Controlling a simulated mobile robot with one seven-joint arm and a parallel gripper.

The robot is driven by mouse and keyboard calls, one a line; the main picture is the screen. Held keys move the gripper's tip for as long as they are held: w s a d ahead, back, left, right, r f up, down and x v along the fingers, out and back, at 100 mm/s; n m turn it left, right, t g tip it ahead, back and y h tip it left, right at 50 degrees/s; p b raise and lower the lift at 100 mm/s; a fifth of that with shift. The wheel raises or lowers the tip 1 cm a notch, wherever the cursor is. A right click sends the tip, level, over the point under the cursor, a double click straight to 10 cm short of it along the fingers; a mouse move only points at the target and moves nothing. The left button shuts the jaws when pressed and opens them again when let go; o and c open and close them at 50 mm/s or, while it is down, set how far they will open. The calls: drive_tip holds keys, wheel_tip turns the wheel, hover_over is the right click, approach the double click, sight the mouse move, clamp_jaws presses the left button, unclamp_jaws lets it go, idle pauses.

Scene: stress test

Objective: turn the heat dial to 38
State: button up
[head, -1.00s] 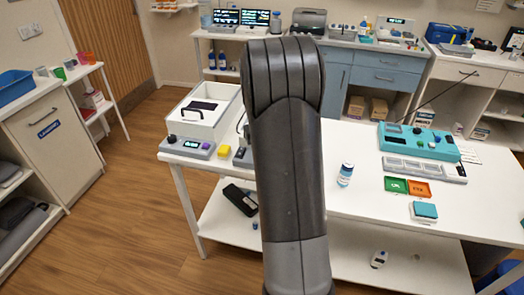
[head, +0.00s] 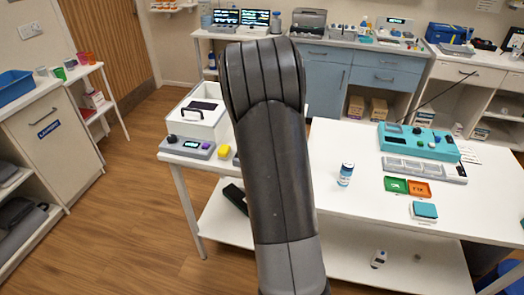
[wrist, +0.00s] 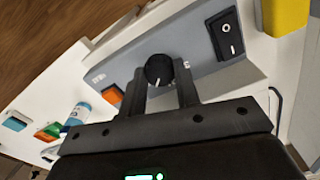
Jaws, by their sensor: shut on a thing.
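The heat dial (wrist: 157,68) is a round black knob with a white pointer line, on a grey panel (wrist: 190,40) in the wrist view. The pointer faces toward my gripper's body. My gripper (wrist: 161,80) has a finger on each side of the knob and is shut on it. A small pale mark shows just right of the knob; the scale numbers are too small or hidden to read. A black rocker switch (wrist: 225,33) sits on the same panel. In the head view my own arm hides the dial and my gripper.
A yellow block (wrist: 284,14) stands beside the panel, also visible in the head view (head: 224,152).

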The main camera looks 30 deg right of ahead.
drive_tip(key=shift+m, duration=0.6)
drive_tip(key=o, duration=0.7)
drive_tip(key=shift+r, duration=0.15)
wheel_tip(320, 180, up, 11)
drive_tip(key=shift+f, duration=0.2)
